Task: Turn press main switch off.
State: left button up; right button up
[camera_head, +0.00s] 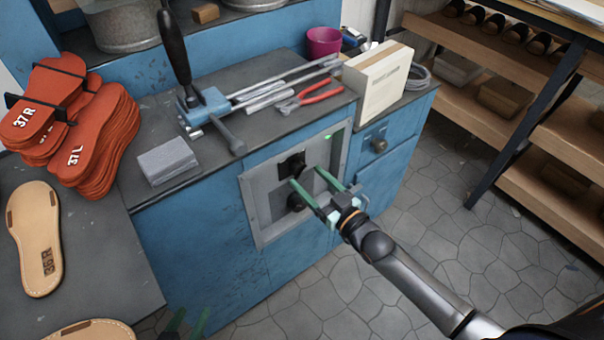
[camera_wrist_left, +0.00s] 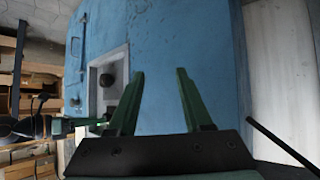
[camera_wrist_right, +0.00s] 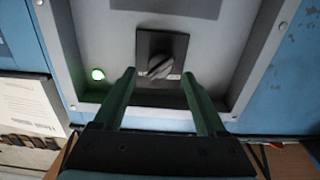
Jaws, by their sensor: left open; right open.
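The main switch is a dark rotary knob on a black square plate (camera_head: 291,163), set in a grey panel (camera_head: 257,200) on the front of the blue bench. In the right wrist view the switch knob (camera_wrist_right: 160,66) appears slanted, and its lettering is too small to read. My right gripper (camera_head: 306,176) is open and empty in front of the panel, its fingers spread to either side of the knob; contact cannot be told. My left gripper (camera_head: 187,324) is low at the bottom edge, away from the panel. It is open and empty in the left wrist view (camera_wrist_left: 159,80).
A green lamp (camera_wrist_right: 98,74) glows on the panel. A second dark round knob (camera_head: 298,201) sits below the switch. The benchtop holds a vise (camera_head: 205,105), red pliers (camera_head: 310,97) and a white box (camera_head: 378,80). Shelves (camera_head: 520,100) stand at right; the floor between is clear.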

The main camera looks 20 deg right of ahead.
aim_at(302, 172)
jog(key=x, duration=0.3)
jog(key=shift+w+a, duration=0.15)
jog(key=shift+w, duration=0.1)
pick_arm(q)
jog(key=w+r+t, duration=0.1)
jog(key=r, duration=0.1)
jog(key=w+r+t, duration=0.1)
jog(key=w+r, duration=0.1)
pick_arm(e)
grip_shut()
